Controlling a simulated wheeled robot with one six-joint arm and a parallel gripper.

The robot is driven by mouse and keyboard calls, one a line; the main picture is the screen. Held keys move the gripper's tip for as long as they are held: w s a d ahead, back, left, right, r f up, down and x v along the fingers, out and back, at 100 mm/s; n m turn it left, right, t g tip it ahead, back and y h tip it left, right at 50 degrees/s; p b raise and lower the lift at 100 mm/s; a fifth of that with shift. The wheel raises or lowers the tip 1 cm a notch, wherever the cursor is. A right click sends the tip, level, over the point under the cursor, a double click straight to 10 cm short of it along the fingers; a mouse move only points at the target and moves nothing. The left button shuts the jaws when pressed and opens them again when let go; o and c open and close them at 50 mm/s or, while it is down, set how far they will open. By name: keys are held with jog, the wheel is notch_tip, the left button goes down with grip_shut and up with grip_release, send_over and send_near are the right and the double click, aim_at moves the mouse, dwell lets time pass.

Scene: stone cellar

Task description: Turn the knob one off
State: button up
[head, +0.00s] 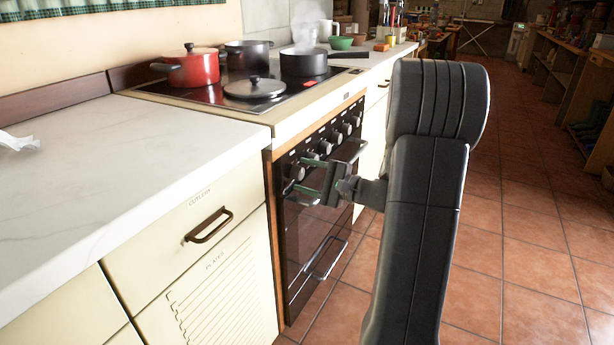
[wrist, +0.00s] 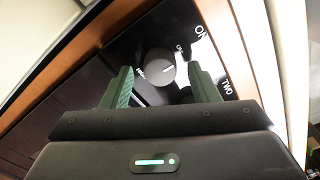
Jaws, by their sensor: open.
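The stove's leftmost knob (head: 293,171) is a round grey dial on the dark front panel. In the wrist view this knob (wrist: 159,69) lies between my two green fingertips, with a gap on each side.
More knobs (head: 346,129) run right along the panel, above the oven door handle (head: 328,258). A red pot (head: 193,68), a grey lid (head: 255,87) and a steaming black saucepan (head: 303,63) are on the hob. The tiled floor (head: 511,218) at the right is clear.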

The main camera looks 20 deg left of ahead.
jog(key=s+d+p, duration=0.1)
jog(key=d+p, duration=0.1)
jog(key=d, duration=1.1)
jog(key=shift+d+p, duration=0.3)
jog(key=shift+p, duration=0.05)
jog(key=shift+a, duration=0.1)
jog(key=a+b, duration=0.1)
jog(key=a, duration=0.8)
jog(key=w+a+b, duration=0.1)
jog(key=a, duration=0.3)
jog(key=shift+a+b, duration=0.35)
jog(key=shift+a, duration=0.05)
jog(key=shift+d, duration=0.15)
